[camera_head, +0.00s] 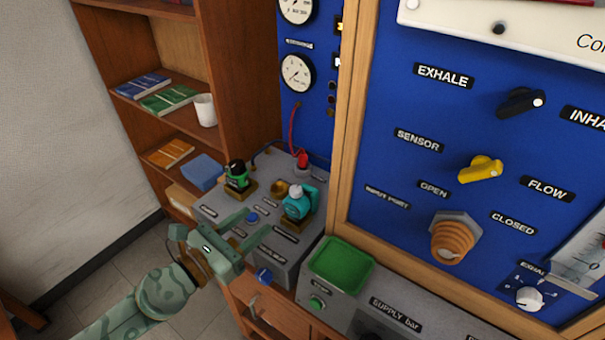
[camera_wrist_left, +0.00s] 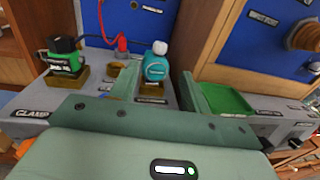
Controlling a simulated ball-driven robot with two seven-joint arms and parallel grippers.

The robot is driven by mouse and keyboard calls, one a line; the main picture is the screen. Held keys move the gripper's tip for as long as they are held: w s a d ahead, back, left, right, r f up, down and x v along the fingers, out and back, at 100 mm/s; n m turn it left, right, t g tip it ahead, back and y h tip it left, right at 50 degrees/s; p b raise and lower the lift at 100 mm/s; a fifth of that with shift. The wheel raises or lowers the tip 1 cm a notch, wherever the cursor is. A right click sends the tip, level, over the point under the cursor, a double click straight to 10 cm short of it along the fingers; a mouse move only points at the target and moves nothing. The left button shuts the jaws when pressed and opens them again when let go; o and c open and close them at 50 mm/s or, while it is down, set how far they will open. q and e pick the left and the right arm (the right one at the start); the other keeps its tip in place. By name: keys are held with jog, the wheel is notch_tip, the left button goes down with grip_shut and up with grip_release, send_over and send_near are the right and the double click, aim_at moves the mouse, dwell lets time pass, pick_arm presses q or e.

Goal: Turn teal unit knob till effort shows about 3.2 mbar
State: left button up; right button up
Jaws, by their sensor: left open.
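The teal unit (camera_head: 298,205) stands in a brass-coloured socket on the grey bench box, with a pale knob (camera_head: 295,190) on top. In the left wrist view the teal unit (camera_wrist_left: 156,68) appears ahead, between the lines of the two fingers, with its pale knob (camera_wrist_left: 160,47) upright. My left gripper (camera_head: 258,221) is open and empty, in front of the unit and apart from it. Its fingers point towards the unit. Two round white gauges, an upper one (camera_head: 297,9) and a lower one (camera_head: 297,73), hang on the blue panel; their readings are too small to tell. My right gripper is out of view.
A green-and-black unit (camera_head: 237,177) stands left of the teal one, with an empty brass socket (camera_head: 280,187) between them. A red plug (camera_head: 302,159) with a hose is behind. A green tray (camera_head: 341,265) lies to the right. A wood-framed blue panel (camera_head: 400,165) rises at right.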

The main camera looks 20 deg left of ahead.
pick_arm(q)
jog(key=p, duration=0.2)
send_near(300, 186)
jog(key=w, duration=0.2)
jog(key=x, duration=0.9)
jog(key=shift+s+d+f, duration=0.1)
jog(key=shift+d+f, duration=0.1)
jog(key=shift+d, duration=0.15)
jog(key=c, duration=1)
jog(key=m+g+h+b, duration=0.2)
jog(key=b, duration=0.3)
jog(key=f+m+g+h+b, duration=0.1)
jog(key=m+g+h+b, duration=0.1)
jog(key=b, duration=0.3)
jog(key=shift+s+d+h, duration=0.15)
jog(key=shift+h, duration=0.55)
jog(key=shift+s+d+r+m+b, duration=0.1)
jog(key=shift+r+m+b, duration=0.2)
jog(key=shift+b, duration=0.2)
jog(key=shift+r+g+h, duration=0.15)
jog(key=shift+g+h, duration=0.15)
